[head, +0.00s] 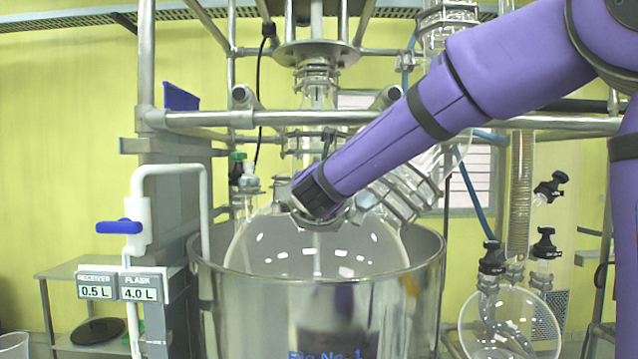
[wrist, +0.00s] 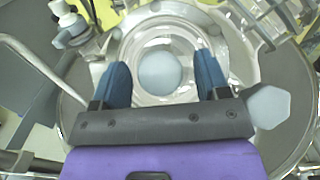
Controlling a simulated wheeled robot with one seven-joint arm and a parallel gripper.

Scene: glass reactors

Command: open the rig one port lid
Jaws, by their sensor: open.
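The rig one glass flask (head: 285,248) sits in a steel bath pot (head: 320,318) marked "Rig No. 1" in the head view. My gripper (head: 316,203) is over the top of the flask and hides the port there. In the wrist view my gripper (wrist: 162,66) is open, with its two blue fingers apart on either side of a round glass port. A pale blue-grey disc (wrist: 160,73) shows within the port ring, between the fingers. I cannot tell whether it is the lid or something seen through the port. Nothing is held.
A pale hexagonal piece (wrist: 268,107) lies right of my gripper in the wrist view. A white-capped fitting (wrist: 70,22) stands at upper left. Steel rails (head: 250,118) cross above the flask. A round receiver flask (head: 510,325) hangs at right, and a blue-handled valve (head: 118,227) at left.

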